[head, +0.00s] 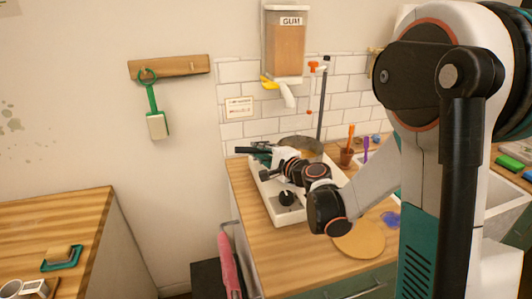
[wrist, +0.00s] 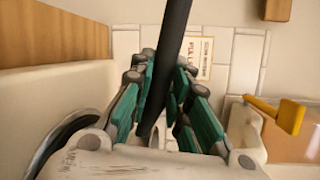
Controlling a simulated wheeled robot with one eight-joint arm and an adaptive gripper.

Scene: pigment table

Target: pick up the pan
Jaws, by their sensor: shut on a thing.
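The dark pan (head: 302,143) is at the white hotplate (head: 285,212) on the right-hand counter, partly hidden behind my arm. Its black handle (head: 243,150) points left. My gripper (head: 262,156) is at the handle, beyond my wrist links. In the wrist view the black handle (wrist: 172,45) runs between the green finger pads of my gripper (wrist: 163,95), which are closed around it. The head view does not show clearly whether the pan touches the hotplate.
A gum dispenser (head: 286,45) with a yellow lever hangs on the wall above. A dark upright rod (head: 323,95) stands behind the pan. A brown cup (head: 346,157) and a round tan board (head: 360,239) are on the counter. A gap separates it from the left wooden table (head: 70,215).

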